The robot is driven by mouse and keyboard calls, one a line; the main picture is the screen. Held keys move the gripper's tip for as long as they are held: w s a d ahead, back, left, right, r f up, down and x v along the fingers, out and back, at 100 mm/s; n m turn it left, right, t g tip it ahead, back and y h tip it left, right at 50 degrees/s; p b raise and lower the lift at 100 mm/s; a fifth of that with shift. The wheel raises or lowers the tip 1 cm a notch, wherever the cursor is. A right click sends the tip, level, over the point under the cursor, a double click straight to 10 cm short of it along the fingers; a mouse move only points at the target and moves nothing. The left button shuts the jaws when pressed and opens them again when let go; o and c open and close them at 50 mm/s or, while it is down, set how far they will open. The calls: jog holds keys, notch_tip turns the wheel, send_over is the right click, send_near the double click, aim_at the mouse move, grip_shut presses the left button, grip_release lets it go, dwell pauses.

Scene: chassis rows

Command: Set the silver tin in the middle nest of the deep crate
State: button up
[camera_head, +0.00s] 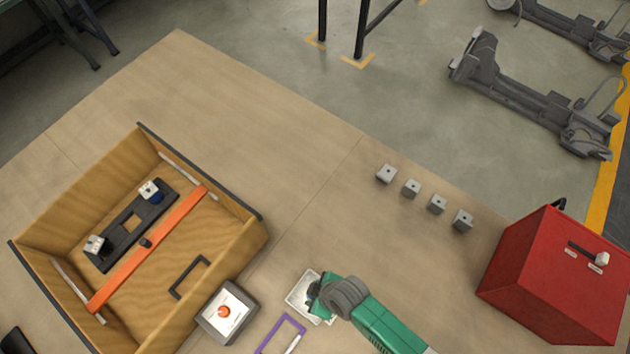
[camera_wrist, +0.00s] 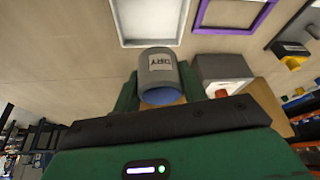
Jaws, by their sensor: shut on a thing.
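The silver tin (camera_wrist: 158,68), a grey cylinder with a printed label and a blue end, is held between the green fingers of my gripper (camera_wrist: 160,88) in the wrist view. In the head view my gripper (camera_head: 318,292) is over the white tray and hides the tin. The deep crate (camera_head: 190,243), with wooden walls, stands at the left. Inside it is a dark rack (camera_head: 113,246) with three nests. The middle nest (camera_head: 132,222) shows as an empty square opening. The end nests each hold a pale-topped piece, at the upper right (camera_head: 150,190) and lower left (camera_head: 96,245).
An orange bar (camera_head: 150,245) spans the crate beside the rack. A grey box with an orange button (camera_head: 228,312) stands between crate and gripper. Near it are the white tray (camera_head: 296,298) and a purple frame (camera_head: 264,347). Several small grey blocks (camera_head: 411,188) and a red box (camera_head: 545,275) are right.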

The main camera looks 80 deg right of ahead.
notch_tip(320, 180, up, 6)
jog(key=p, duration=0.4)
jog(key=shift+f, duration=0.1)
notch_tip(320, 180, up, 8)
jog(key=shift+p, duration=0.45)
